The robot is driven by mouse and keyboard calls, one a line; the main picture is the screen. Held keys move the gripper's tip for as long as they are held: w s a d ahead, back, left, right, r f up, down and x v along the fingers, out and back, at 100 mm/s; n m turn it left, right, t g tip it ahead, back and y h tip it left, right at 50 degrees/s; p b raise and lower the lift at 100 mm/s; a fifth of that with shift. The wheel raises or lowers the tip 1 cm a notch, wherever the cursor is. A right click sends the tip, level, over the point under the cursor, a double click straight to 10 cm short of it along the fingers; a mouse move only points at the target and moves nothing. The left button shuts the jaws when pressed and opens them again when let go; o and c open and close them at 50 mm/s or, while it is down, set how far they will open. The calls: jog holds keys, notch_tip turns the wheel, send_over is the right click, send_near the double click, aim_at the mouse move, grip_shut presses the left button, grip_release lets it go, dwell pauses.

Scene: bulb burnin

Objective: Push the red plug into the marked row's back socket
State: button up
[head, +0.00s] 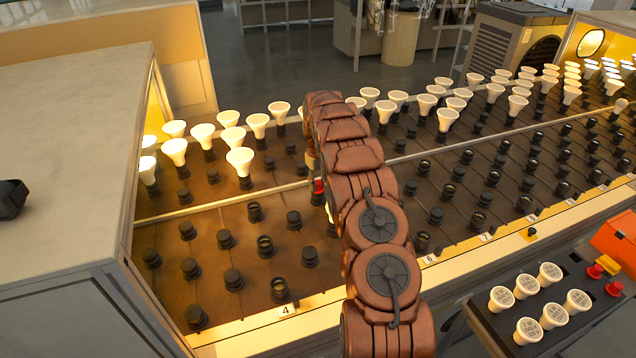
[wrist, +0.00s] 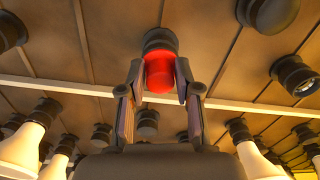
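The red plug (wrist: 160,76) is between the two fingertips of my gripper (wrist: 160,82) in the wrist view, with a finger against each side. A black socket-like ring (wrist: 159,41) lies directly beyond the plug's end; I cannot tell how far the plug is seated in it. In the head view the red plug (head: 319,187) shows as a small patch left of my arm, near the pale rail. My arm hides most of the gripper and the sockets around it there. I cannot make out a mark for that row.
The brown deck (head: 215,277) carries several black sockets and lit bulbs (head: 239,161). Bulbs flank my gripper in the wrist view (wrist: 25,138). A dark tray (head: 510,308) of bulbs and an orange box (head: 616,240) stand front right. A pale cabinet (head: 70,150) stands left.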

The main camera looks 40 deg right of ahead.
aim_at(318, 182)
jog(key=o, duration=0.4)
jog(key=shift+r, duration=0.1)
notch_tip(318, 182, up, 12)
jog(key=shift+f, duration=0.1)
dwell(0.5)
dwell(0.4)
